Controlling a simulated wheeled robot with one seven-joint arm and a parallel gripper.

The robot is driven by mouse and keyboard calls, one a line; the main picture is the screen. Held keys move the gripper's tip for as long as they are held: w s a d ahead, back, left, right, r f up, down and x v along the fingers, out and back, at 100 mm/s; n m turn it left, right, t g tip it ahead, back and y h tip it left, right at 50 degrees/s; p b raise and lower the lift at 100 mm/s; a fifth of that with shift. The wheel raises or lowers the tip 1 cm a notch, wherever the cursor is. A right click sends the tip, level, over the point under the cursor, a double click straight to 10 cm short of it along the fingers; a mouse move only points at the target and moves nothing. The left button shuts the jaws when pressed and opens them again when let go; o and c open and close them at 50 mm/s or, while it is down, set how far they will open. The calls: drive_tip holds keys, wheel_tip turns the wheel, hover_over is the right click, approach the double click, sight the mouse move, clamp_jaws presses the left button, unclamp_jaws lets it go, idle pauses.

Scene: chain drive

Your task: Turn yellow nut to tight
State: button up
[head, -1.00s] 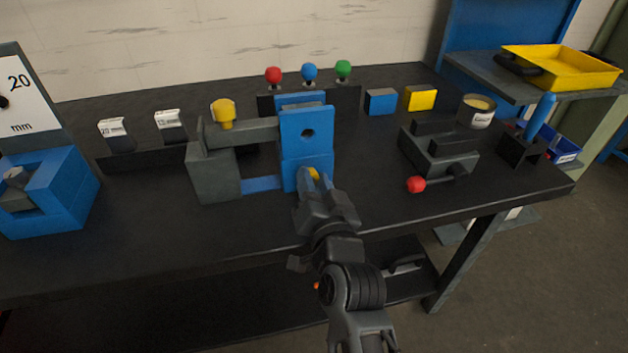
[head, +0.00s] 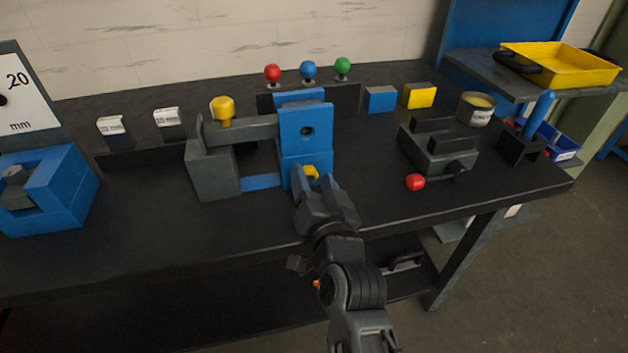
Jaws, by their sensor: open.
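The yellow nut (head: 311,171) sits low on the front of the blue upright block (head: 306,152) of the grey and blue fixture. Only its upper part shows above my gripper. My gripper (head: 312,180) is open, with its fingertips right at the nut from the front; I cannot tell whether they touch it.
A grey clamp (head: 438,150) with a red ball handle (head: 415,182) lies to the right. Red, blue and green knobs (head: 308,69) stand behind. The tabletop in front of the fixture is clear.

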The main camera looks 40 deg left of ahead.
drive_tip(key=v, duration=0.7)
drive_tip(key=shift+s+d, duration=0.15)
drive_tip(key=shift+s, duration=0.05)
drive_tip(key=shift+d, duration=0.1)
